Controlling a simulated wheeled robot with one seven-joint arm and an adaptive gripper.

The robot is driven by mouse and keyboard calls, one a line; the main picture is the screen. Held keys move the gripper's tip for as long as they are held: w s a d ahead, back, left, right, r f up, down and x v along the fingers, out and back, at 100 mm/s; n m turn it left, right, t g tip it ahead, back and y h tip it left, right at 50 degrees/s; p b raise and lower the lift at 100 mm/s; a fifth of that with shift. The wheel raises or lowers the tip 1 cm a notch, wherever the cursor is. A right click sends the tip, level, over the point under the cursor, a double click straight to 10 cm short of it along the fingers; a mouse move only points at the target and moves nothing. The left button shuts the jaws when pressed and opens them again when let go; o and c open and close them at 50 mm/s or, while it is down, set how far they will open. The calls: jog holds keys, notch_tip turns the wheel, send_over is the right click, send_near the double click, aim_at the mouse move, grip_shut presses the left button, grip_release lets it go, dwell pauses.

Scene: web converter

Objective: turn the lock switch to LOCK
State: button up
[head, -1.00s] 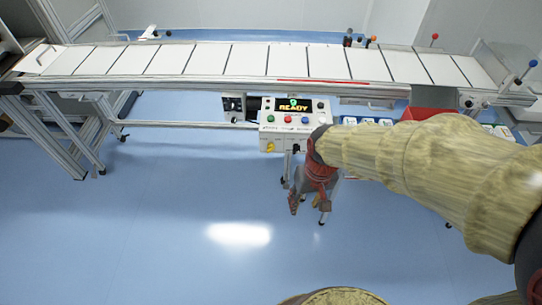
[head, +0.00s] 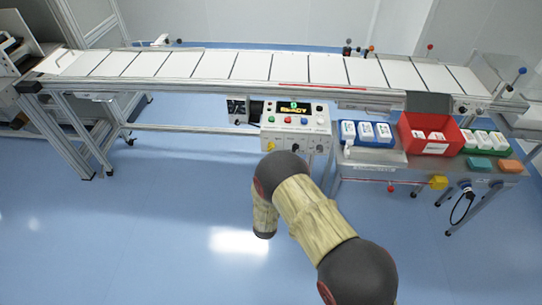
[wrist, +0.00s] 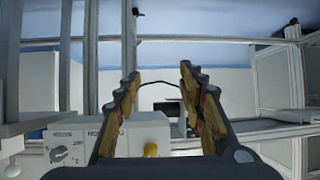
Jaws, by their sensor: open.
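The white control box (head: 295,122) hangs under the front of the conveyor, with a lit READY display, coloured buttons on top, a yellow knob (head: 271,147) on its front at left and a dark knob (head: 320,149) at right. Its labels are too small to read, so I cannot tell which knob is the lock switch. In the wrist view the box (wrist: 110,135) shows behind my gripper, with a grey rotary switch (wrist: 58,154) at left and the yellow knob (wrist: 150,149) between the fingers. My gripper (wrist: 160,75) is open and empty, apart from the box. In the head view my arm hides it.
The conveyor (head: 250,68) runs across above the box. A side table at right carries blue bins (head: 366,134), a red bin (head: 405,145) and a green tray (head: 466,149). A yellow block (head: 438,182) hangs below it. The blue floor (head: 150,230) in front is clear.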

aim_at(271, 149)
jog(key=w+d+r+m+t+h, duration=0.1)
jog(key=w+r+t, duration=0.15)
jog(key=r, duration=0.45)
jog(key=w+d+r+t, duration=0.1)
jog(key=w+r+t, duration=0.1)
jog(key=r+t, duration=0.35)
jog(key=shift+g, duration=0.9)
jog(key=shift+w+a+r+b, duration=0.1)
jog(key=shift+w+r+b, duration=0.25)
jog(key=shift+w, duration=1)
jog(key=shift+w+d+r+b, duration=0.1)
jog(key=shift+w+b, duration=0.35)
jog(key=shift+w, duration=0.9)
jog(key=shift+w+a+r+b, duration=0.1)
jog(key=shift+w+r+b, duration=0.25)
jog(key=shift+w, duration=1)
jog(key=shift+c, duration=0.3)
grip_shut()
